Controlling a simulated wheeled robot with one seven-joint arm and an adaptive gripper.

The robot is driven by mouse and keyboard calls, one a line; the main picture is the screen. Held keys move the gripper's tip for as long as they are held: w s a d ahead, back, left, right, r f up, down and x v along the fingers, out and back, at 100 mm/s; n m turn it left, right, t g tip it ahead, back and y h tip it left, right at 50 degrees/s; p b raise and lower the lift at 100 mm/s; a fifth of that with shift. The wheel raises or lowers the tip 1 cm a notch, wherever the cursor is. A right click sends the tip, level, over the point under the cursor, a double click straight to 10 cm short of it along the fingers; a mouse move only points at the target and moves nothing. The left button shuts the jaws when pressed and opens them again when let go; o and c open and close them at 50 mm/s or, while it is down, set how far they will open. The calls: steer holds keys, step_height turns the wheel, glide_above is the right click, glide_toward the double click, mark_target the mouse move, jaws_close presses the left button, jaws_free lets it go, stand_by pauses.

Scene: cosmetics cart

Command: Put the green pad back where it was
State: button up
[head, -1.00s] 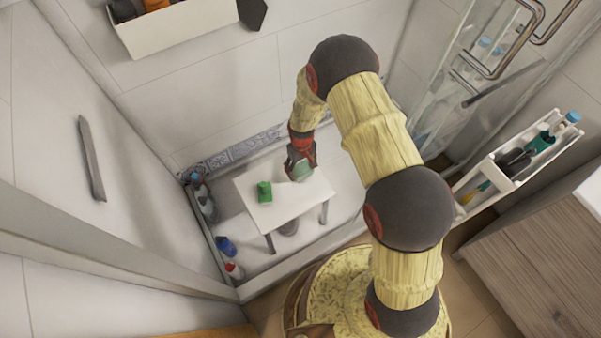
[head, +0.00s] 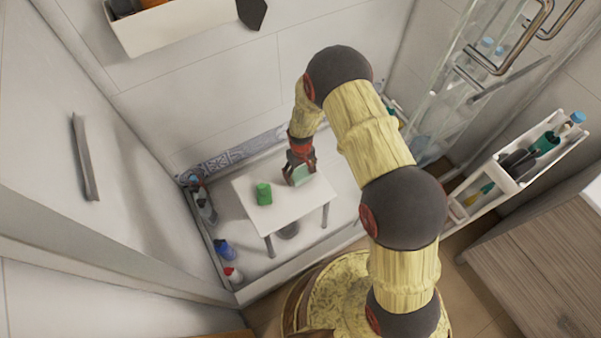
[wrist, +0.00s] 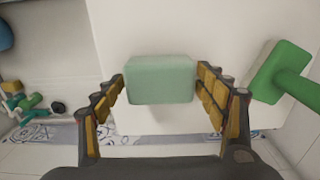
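A pale green pad (wrist: 161,80), a rounded block, is between the fingertips of my gripper (wrist: 162,78) in the wrist view. The fingers meet its left and right sides. In the head view the pad (head: 302,175) is at the right far part of the small white table (head: 285,205), with my gripper (head: 301,172) pointing down at it. Whether its underside touches the tabletop is hard to tell.
The table stands in a shower tray with a raised edge. Blue (head: 225,250) and red-white (head: 233,274) bottles stand left of it. A white rack (head: 505,180) with bottles and the glass shower door (head: 450,95) are on the right. The front of the tabletop is clear.

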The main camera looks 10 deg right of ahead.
steer(key=shift+o, duration=0.8)
step_height(320, 180, up, 12)
steer(key=p, duration=0.4)
steer(key=shift+r+p, duration=0.15)
steer(key=shift+p, duration=0.2)
step_height(320, 180, up, 13)
steer(key=t, duration=0.1)
glide_above(301, 173)
steer(key=w+d, duration=0.1)
steer(key=d, duration=0.1)
steer(key=s+d+r+m+t, duration=0.1)
steer(key=s+d+r, duration=0.15)
steer(key=r, duration=0.65)
steer(key=s+d+r+m+t, duration=0.1)
steer(key=s+r, duration=0.2)
steer(key=r, duration=0.6)
steer(key=s+d+r+m+t, duration=0.1)
steer(key=s+d+r, duration=0.1)
steer(key=s+r, duration=0.4)
steer(key=s+d+r+m+t, duration=0.1)
steer(key=s+d+r, duration=0.2)
steer(key=s+r, duration=0.4)
steer(key=s, duration=0.7)
steer(key=shift+s+d+r+m+t, duration=0.25)
steer(key=shift+s+r+m+t, duration=0.05)
steer(key=shift+s, duration=0.1)
